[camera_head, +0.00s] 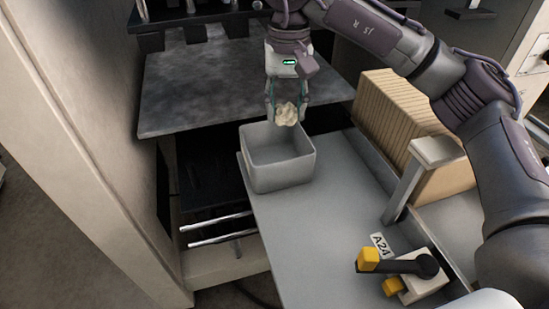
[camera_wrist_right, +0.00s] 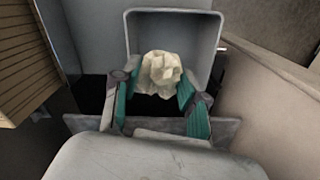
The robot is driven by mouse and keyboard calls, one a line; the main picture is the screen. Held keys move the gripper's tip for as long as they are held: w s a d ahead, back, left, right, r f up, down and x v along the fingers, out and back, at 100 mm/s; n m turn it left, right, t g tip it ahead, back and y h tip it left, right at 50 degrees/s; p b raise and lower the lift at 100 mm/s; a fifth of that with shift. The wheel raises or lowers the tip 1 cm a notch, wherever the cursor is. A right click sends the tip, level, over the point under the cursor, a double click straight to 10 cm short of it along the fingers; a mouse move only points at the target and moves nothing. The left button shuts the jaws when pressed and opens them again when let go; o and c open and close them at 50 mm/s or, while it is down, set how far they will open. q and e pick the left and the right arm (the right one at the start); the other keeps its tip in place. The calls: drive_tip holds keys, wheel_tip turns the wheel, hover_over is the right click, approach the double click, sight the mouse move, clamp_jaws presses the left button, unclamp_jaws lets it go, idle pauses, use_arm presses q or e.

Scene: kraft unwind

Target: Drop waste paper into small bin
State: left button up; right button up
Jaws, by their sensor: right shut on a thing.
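A crumpled cream-white ball of waste paper (camera_head: 286,114) is held between the fingers of my right gripper (camera_head: 287,102). The right wrist view shows the paper (camera_wrist_right: 160,73) between the teal-lined fingers of the right gripper (camera_wrist_right: 160,95). The small grey open-topped bin (camera_head: 282,175) stands on the grey shelf (camera_head: 310,225). In the head view the paper shows at the bin's back rim, toward its right side. The bin (camera_wrist_right: 174,22) also shows behind the paper in the right wrist view; its inside looks empty. My left gripper is not in view.
A stack of brown cardboard (camera_head: 410,130) stands right of the bin, behind a grey bracket (camera_head: 412,175). A yellow-and-black handle (camera_head: 395,264) sits at the shelf's front by an A24 label (camera_head: 381,245). A dark grey plate (camera_head: 200,90) lies behind the bin.

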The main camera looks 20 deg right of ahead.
drive_tip(key=o, duration=0.8)
wheel_tip(320, 180, up, 12)
idle(0.3)
